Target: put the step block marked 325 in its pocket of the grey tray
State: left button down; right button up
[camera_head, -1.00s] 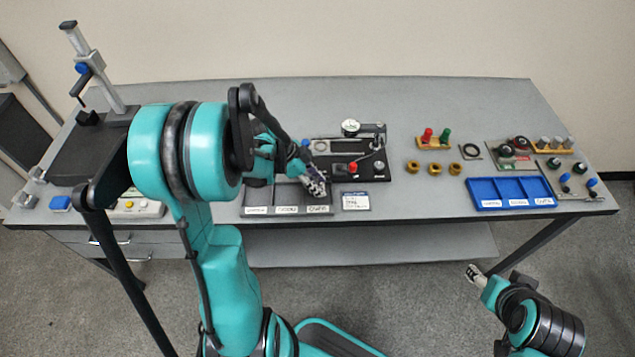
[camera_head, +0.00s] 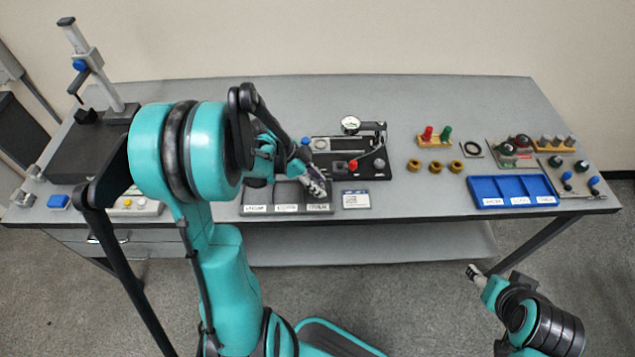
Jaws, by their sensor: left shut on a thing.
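The grey tray (camera_head: 247,209) lies at the front edge of the bench, left of the middle. It has three pockets with white labels along its front. My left gripper (camera_head: 317,188) is over the right-hand pocket, pointing down and to the right. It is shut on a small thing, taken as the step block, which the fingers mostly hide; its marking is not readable. I cannot tell whether the block touches the tray. My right gripper (camera_head: 473,271) is low in front of the bench, well away from the tray; its jaws are too small to judge.
A black fixture with a dial gauge (camera_head: 350,124) stands just behind the tray. A small label card (camera_head: 356,199) lies to its right. A blue tray (camera_head: 481,188), brass rings (camera_head: 436,166) and knobbed plates are farther right. A height gauge (camera_head: 92,62) stands at left.

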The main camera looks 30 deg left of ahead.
aim_at(317, 182)
pick_arm(q)
jog(key=shift+f+b, duration=0.35)
jog(key=shift+f, duration=0.1)
dwell(0.3)
jog(key=c, duration=0.6)
grip_release()
jog(key=shift+r, duration=0.1)
jog(key=shift+r+p, duration=2.7)
jog(key=shift+r, duration=0.75)
